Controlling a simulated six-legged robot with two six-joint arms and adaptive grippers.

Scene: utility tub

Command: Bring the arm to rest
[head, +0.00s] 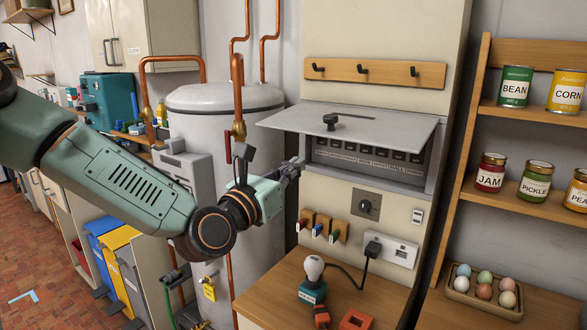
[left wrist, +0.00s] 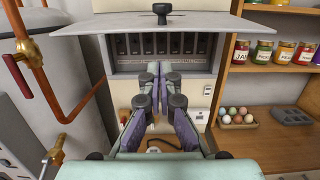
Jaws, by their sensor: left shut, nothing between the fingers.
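My left arm comes in from the left in the head view. My left gripper (head: 293,169) is shut and empty, held in the air at the left edge of the cream panel. In the left wrist view its fingers (left wrist: 159,78) meet in front of the breaker box. The breaker box (head: 364,160) has its grey lid (head: 350,125) raised, with a row of dark switches under it. The lid also shows at the top of the left wrist view (left wrist: 200,22). My right gripper is not in view.
A grey tank (head: 225,97) with copper pipes (head: 237,80) stands close behind my left arm. A wooden counter below holds a light bulb (head: 314,267) on a teal base. Shelves at right hold several cans and jars, and an egg tray (head: 484,290).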

